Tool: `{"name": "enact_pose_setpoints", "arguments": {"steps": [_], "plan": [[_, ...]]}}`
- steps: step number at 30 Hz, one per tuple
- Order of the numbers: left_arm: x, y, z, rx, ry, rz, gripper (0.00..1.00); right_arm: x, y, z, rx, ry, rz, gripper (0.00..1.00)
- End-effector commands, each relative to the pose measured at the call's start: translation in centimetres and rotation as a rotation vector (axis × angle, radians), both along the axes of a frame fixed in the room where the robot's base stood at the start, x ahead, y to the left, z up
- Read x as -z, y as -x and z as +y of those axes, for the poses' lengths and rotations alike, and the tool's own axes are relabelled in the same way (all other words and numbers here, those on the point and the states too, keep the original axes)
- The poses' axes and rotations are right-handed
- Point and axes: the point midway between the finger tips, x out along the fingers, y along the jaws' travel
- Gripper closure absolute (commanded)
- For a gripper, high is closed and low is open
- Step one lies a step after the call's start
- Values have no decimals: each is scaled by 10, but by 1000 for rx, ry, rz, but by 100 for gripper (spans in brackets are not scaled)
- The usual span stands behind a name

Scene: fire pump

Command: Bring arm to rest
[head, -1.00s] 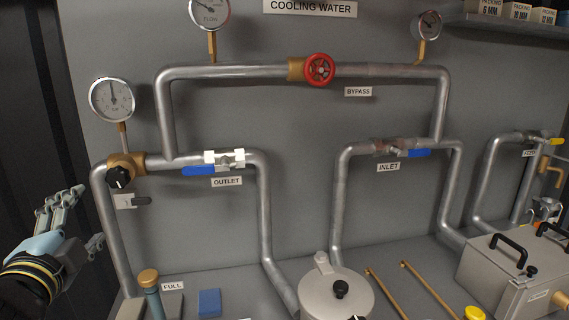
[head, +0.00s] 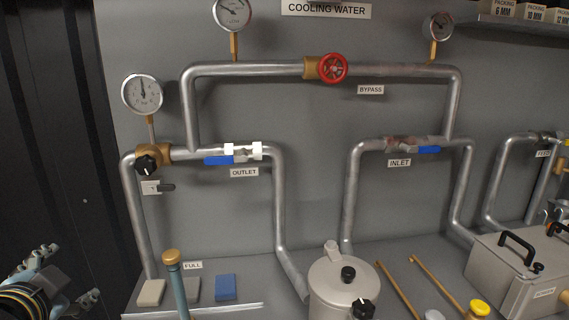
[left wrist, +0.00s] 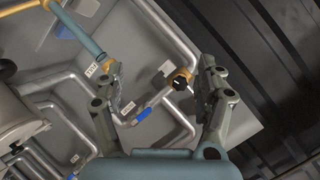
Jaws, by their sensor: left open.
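My left gripper (head: 40,262) is at the lower left edge of the head view, partly cut off by the frame. It is left of the pipework and apart from it. In the left wrist view its two fingers (left wrist: 160,92) stand wide apart with nothing between them touching. Beyond them show the grey pipes, a blue valve handle (left wrist: 144,113) and a black knob (left wrist: 179,82). My right gripper is in neither view.
The outlet valve's blue handle (head: 218,160) and the black knob (head: 147,163) are on the left pipe. A blue post with a brown cap (head: 172,257) stands at the front left. A grey pot (head: 343,291) and a metal box (head: 520,272) stand further right.

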Motion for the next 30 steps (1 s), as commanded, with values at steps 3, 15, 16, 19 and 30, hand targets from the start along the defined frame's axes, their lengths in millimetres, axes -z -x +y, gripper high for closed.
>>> {"name": "enact_pose_setpoints", "arguments": {"steps": [3, 15, 16, 19, 30], "plan": [[19, 33, -8, -67, 151, 103, 28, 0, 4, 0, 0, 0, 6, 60], [56, 157, -70, -214, 576, 515, 28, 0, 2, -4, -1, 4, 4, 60], [57, 166, -75, -220, 599, 545, 28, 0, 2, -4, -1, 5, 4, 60], [75, 181, -85, -233, 642, 612, 28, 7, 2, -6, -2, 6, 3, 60], [231, 166, -73, -261, 638, 647, 28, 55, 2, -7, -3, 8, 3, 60]]}}
